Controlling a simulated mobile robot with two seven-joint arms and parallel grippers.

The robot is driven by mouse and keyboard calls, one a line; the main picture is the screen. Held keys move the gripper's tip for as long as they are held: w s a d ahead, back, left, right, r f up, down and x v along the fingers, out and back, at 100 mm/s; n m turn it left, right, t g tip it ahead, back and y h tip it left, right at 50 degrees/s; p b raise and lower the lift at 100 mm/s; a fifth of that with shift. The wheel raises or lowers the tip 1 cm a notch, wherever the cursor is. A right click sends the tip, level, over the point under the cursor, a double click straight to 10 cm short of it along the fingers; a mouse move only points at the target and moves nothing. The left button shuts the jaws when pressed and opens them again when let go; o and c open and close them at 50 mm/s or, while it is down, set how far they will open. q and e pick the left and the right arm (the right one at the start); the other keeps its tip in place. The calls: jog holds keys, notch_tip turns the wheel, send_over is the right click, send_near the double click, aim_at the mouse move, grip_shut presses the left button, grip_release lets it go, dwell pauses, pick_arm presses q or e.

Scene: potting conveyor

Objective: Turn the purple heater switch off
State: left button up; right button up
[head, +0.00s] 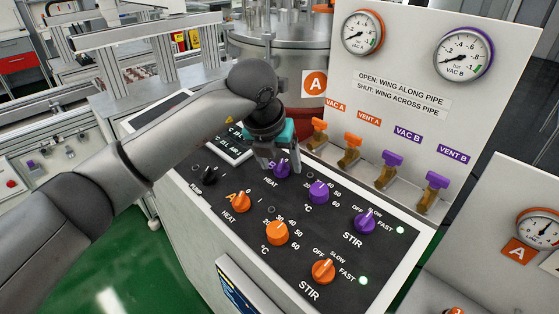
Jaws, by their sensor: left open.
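The purple heater switch (282,170) is a small purple knob by a HEAT label on the dark sloping panel (205,225). My left gripper (281,166) is open, pointing down, with its dark fingers on either side of the knob. I cannot tell whether the fingers touch it. The gripper partly hides the knob and its markings, so its setting cannot be read. My right gripper is not in view.
An orange HEAT knob (241,202), an orange temperature dial (277,232) and a purple temperature dial (318,191) sit close by. A purple STIR knob (365,222) and orange STIR knob (323,271) have lit green lamps. Valve handles (392,160) stand behind, below gauges.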

pick_arm(q)
jog(key=shift+r, duration=0.1)
jog(key=v, duration=1.5)
jog(key=shift+b, duration=0.4)
jog(key=shift+s, duration=0.1)
